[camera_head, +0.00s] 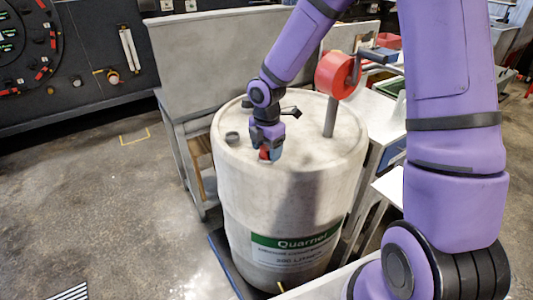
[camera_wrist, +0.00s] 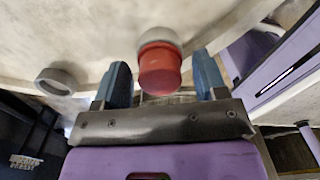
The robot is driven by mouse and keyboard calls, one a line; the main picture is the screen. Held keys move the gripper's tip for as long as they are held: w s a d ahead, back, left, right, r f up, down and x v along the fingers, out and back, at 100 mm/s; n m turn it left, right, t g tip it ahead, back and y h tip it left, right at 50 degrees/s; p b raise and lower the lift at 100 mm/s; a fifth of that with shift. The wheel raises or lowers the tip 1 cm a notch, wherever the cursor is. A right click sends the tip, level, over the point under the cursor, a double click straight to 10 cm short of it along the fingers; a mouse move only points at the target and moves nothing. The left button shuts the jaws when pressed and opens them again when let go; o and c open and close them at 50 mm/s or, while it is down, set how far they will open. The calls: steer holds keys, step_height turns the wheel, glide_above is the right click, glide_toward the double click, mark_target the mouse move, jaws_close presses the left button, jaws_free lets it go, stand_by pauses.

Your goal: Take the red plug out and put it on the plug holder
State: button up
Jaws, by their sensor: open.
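The red plug (camera_wrist: 160,72) shows in the wrist view with its far end at a pale round collar (camera_wrist: 158,38) on the drum top. In the head view only a little of the red plug (camera_head: 264,154) shows below my gripper, near the drum's front rim. My gripper (camera_wrist: 161,66) is open, with one blue-grey finger on each side of the plug and a visible gap on both sides. It also shows in the head view (camera_head: 266,150), pointing down. A grey ring (camera_head: 232,138) stands left on the drum top and in the wrist view (camera_wrist: 57,81); I cannot tell whether it is the plug holder.
The white drum (camera_head: 280,205) has a green label and stands on a dark base. A red reel-like pump part (camera_head: 336,75) on a post (camera_head: 330,117) rises from the drum's right side. A grey bench (camera_head: 215,55) is close behind. Open floor (camera_head: 90,205) lies left.

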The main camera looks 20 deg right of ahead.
steer(key=m, duration=0.9)
steer(key=shift+m, duration=0.4)
steer(key=m, duration=1)
steer(key=c, duration=1)
steer(key=n, duration=0.4)
steer(key=shift+n, duration=0.3)
